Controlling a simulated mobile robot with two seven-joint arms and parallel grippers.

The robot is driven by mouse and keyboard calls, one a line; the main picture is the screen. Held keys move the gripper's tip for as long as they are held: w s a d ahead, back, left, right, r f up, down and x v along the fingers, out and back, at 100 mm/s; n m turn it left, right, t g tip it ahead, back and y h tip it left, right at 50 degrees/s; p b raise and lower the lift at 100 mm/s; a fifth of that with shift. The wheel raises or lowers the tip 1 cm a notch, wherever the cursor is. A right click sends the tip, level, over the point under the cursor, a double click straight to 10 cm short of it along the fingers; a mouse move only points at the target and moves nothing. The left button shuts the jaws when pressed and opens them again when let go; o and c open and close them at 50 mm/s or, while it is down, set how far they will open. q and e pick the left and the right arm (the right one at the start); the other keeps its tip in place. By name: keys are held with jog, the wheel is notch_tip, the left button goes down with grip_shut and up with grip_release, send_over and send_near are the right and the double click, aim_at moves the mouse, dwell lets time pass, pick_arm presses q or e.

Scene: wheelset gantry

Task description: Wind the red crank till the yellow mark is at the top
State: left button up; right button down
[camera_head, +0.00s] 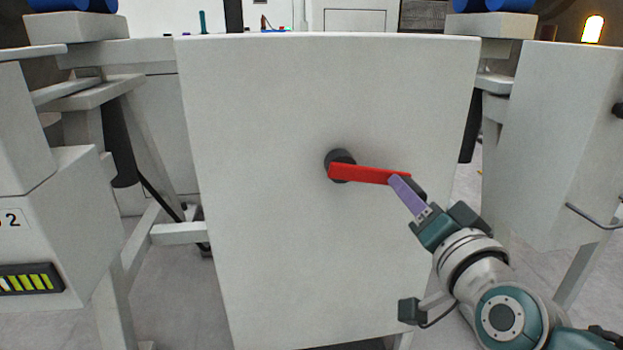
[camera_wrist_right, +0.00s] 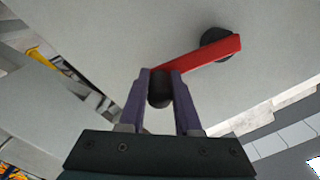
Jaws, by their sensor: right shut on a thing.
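The red crank (camera_head: 365,174) sits on the front face of a large white panel (camera_head: 300,260). Its arm runs from a dark round hub (camera_head: 338,160) to the right and slightly down. In the right wrist view, the red crank (camera_wrist_right: 205,56) crosses the upper middle, and its dark handle (camera_wrist_right: 159,92) lies between the two purple fingers. My right gripper (camera_head: 404,188) is shut on that handle at the crank's outer end. I see no yellow mark on the crank or hub. My left gripper is not in view.
A white box (camera_head: 55,225) marked 2 stands at the left, with a yellow-green bar display (camera_head: 28,281). White frame legs and struts flank the panel. At the right, another white cabinet (camera_head: 560,140) has a metal handle (camera_head: 592,217). Grey floor shows between them.

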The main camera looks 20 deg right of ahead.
jog(key=w+a+f+m+b, duration=0.1)
jog(key=a+f+m+b, duration=0.6)
jog(key=m, duration=0.7)
jog(key=shift+w+a+f+m+b, duration=0.2)
jog(key=shift+w+a+m+b, duration=0.15)
jog(key=shift+a+m+b, duration=0.05)
dwell(1.0)
jog(key=shift+a, duration=0.15)
dwell(0.4)
jog(key=c, duration=0.9)
grip_release()
jog(key=shift+r, duration=0.1)
jog(key=o, duration=0.3)
jog(key=shift+r, duration=0.1)
